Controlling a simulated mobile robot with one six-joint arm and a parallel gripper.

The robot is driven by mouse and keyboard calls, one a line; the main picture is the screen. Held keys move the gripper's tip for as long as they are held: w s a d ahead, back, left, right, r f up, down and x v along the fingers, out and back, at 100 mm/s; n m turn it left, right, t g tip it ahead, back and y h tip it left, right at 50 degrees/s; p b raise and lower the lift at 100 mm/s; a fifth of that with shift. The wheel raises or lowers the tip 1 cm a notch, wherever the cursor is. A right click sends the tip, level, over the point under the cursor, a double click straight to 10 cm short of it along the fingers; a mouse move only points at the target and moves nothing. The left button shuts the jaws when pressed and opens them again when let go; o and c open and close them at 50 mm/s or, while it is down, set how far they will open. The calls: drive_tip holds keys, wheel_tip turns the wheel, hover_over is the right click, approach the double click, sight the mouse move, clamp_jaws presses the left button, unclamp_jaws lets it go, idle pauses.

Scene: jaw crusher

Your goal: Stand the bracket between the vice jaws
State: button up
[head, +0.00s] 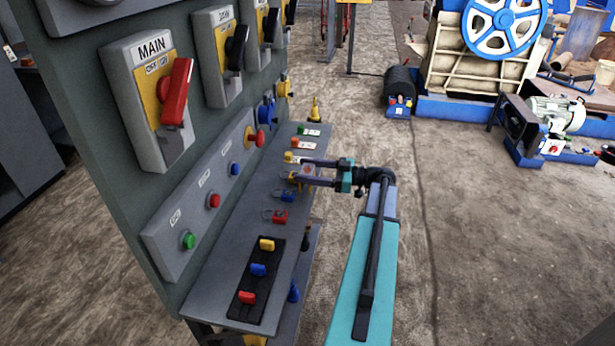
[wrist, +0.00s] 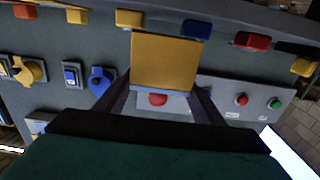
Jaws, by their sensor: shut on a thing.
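I see no bracket and no vice jaws in either view. My gripper (head: 300,171) reaches left over the sloping shelf of a grey switch cabinet in the head view. In the wrist view my gripper (wrist: 162,84) is shut on a yellow block (wrist: 163,62), which sits between the two fingertips. The block looks flat-faced and roughly square; its far side is hidden. In the head view the fingers partly cover it, and I cannot tell it clearly from the small coloured pieces around it.
Coloured padlocks, among them a blue one (head: 283,196) and a red one (head: 280,215), line the shelf (head: 215,262). A black strip (head: 250,308) carries coloured pieces. The cabinet has a red MAIN switch (head: 176,92). A crusher with a blue wheel (head: 503,22) stands back right.

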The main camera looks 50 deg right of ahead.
drive_tip(key=shift+f, duration=1.05)
drive_tip(key=shift+f, duration=0.1)
drive_tip(key=o, duration=1.6)
drive_tip(key=v, duration=1.2)
drive_tip(key=shift+b, duration=0.45)
